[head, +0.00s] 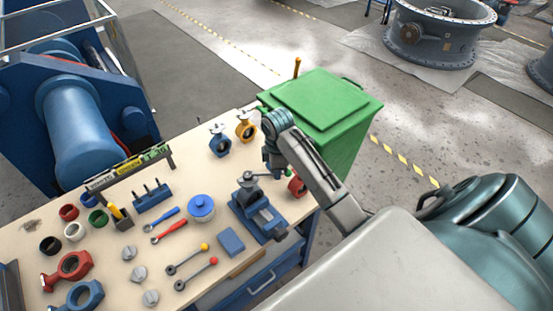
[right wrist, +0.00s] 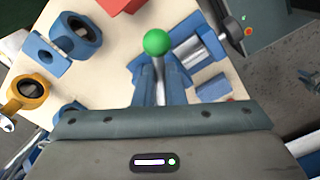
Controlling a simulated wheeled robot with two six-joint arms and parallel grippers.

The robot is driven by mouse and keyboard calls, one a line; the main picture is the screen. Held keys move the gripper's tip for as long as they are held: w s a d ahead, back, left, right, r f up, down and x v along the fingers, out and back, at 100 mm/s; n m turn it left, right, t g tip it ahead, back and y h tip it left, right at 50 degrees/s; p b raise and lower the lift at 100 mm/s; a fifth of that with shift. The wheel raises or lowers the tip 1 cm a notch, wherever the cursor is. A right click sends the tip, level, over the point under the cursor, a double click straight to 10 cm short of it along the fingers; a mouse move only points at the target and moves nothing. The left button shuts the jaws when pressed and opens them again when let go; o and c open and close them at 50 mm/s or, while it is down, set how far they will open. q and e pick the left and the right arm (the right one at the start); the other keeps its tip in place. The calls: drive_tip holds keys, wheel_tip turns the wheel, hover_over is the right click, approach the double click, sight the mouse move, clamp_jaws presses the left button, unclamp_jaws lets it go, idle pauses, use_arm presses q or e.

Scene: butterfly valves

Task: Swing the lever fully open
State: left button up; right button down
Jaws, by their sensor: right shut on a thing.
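The lever (head: 265,175) is a metal bar with a green ball knob (head: 288,173). It reaches to the right from the top of the part held in the blue vise (head: 262,217). My right gripper (head: 273,168) is at the lever's knob end. In the right wrist view, the gripper (right wrist: 160,92) is shut on the lever's shaft, with the green knob (right wrist: 157,42) sticking out past the fingertips. The valve body is mostly hidden there by the fingers and knob. My left gripper is in neither view.
Blue (head: 220,145) and orange (head: 245,130) valves stand near the table's back edge. A red valve (head: 297,186) stands right of the lever. A green bin (head: 320,100) is behind the table. Tools, rings and a blue pot (head: 201,207) lie left of the vise.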

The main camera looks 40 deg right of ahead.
drive_tip(key=s+a+m, duration=0.4)
drive_tip(key=a+m, duration=0.5)
drive_tip(key=m, duration=0.4)
drive_tip(key=shift+s+a+f+m, duration=0.2)
drive_tip(key=shift+s+a+m, duration=0.05)
drive_tip(key=shift+s+m, duration=0.15)
drive_tip(key=c, duration=1.4)
unclamp_jaws()
drive_tip(key=shift+w+d, duration=0.1)
idle(0.3)
